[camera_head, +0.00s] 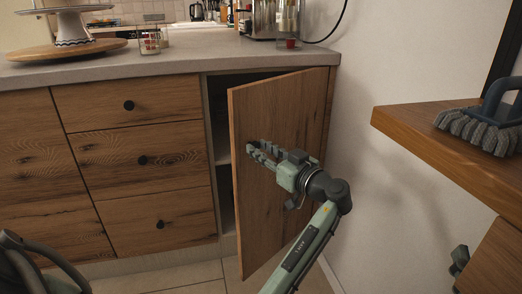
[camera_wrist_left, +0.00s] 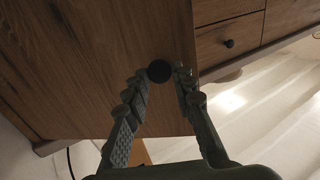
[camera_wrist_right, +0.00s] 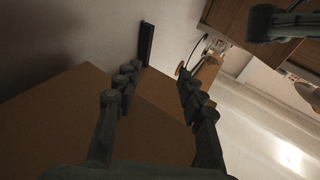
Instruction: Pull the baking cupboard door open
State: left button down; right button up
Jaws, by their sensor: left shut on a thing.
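The wooden cupboard door (camera_head: 285,105), at the right end of the counter, stands partly open. Its left edge is swung out and its hinge side is at the right. My left gripper (camera_head: 254,148) is at the door's front near that free edge. In the left wrist view, its fingers close around the dark round knob (camera_wrist_left: 159,71) on the door (camera_wrist_left: 90,60). In the head view the fingers hide the knob. My right gripper (camera_wrist_right: 158,88) is open, with nothing seen between its fingers in the right wrist view.
A dark gap with pale shelf edges (camera_head: 223,158) shows behind the door. Drawers (camera_head: 125,105) stand to its left. Tiled floor lies below.

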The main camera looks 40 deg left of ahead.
pick_arm(q)
jog(key=c, duration=1.3)
grip_release()
jog(key=shift+w+d, duration=0.2)
jog(key=shift+w, duration=0.1)
send_near(251, 105)
jog(key=x, duration=0.4)
jog(key=shift+w+a, duration=0.1)
jog(key=shift+a, duration=0.25)
